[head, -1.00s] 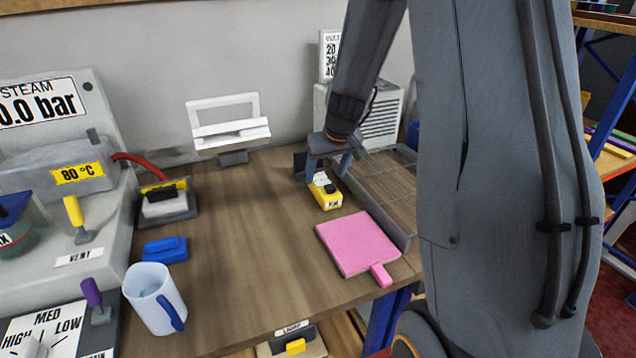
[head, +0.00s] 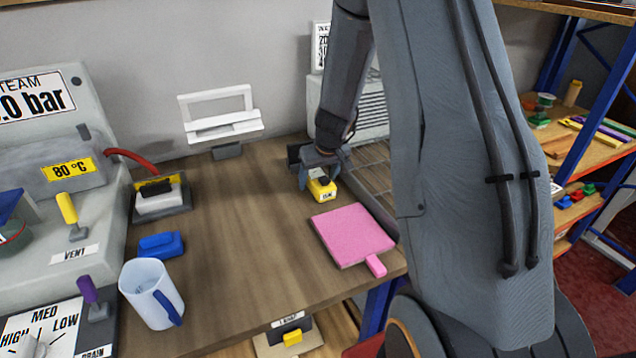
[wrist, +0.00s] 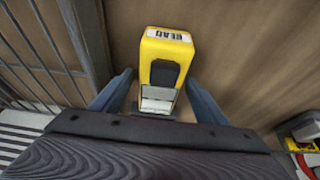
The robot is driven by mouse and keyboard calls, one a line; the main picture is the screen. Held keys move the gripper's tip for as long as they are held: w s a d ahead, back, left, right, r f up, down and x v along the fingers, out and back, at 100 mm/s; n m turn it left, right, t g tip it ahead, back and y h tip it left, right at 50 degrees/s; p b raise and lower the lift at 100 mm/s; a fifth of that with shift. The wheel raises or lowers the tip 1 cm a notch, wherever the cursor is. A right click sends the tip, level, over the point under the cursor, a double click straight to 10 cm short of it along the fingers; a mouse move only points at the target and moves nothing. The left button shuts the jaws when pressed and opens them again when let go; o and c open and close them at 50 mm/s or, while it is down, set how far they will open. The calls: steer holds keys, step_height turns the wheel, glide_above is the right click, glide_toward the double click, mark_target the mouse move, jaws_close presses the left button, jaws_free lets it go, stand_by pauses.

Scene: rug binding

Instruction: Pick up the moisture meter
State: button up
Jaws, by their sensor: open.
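The moisture meter (head: 322,189) is a small yellow block with a dark top part and a white label. It lies on the wooden table near the wire rack. In the wrist view the yellow meter (wrist: 166,62) lies between the two fingers, its labelled end reaching out past them. My gripper (head: 322,182) is open over the meter, one finger on each side. In the wrist view my gripper (wrist: 160,92) shows a gap on both sides of the meter. The meter's near end is partly hidden by the gripper body.
A wire rack (head: 372,195) stands close on the right of the meter. A pink board (head: 350,234) lies in front of it. The table's middle is clear.

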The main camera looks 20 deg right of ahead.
steer(key=c, duration=1.3)
steer(key=shift+r, duration=0.1)
